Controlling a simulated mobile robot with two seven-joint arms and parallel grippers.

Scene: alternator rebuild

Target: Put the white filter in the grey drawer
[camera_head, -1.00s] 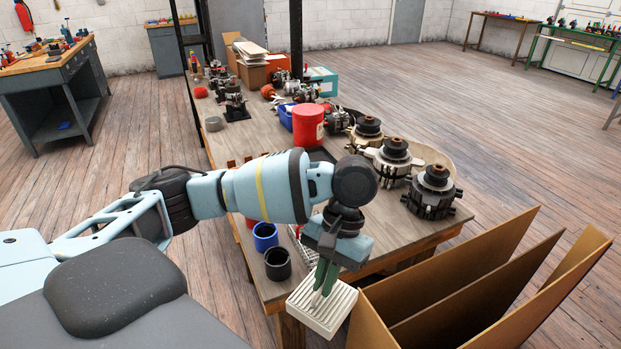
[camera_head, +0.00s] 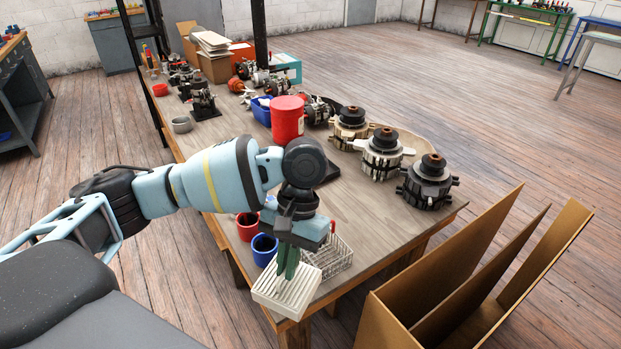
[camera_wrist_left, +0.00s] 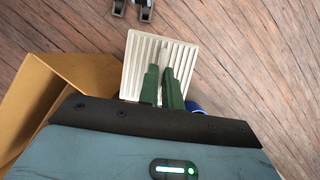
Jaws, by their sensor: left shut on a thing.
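The white filter (camera_head: 287,291) is a square, ribbed panel at the near end of the workbench in the head view. My left gripper (camera_head: 287,268) points down with its green fingers shut on the filter. The left wrist view also shows the filter (camera_wrist_left: 160,55) between the green fingers (camera_wrist_left: 163,88), with floorboards behind it. The filter hangs near the bench's front corner and hides part of it. No grey drawer can be made out for certain.
The workbench (camera_head: 331,209) carries a wire basket (camera_head: 333,256), a blue cup (camera_head: 264,248), a red cup (camera_head: 248,224), a red canister (camera_head: 287,118) and several alternators. Open cardboard (camera_head: 400,325) stands on the floor at the right. Bare floor lies beyond.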

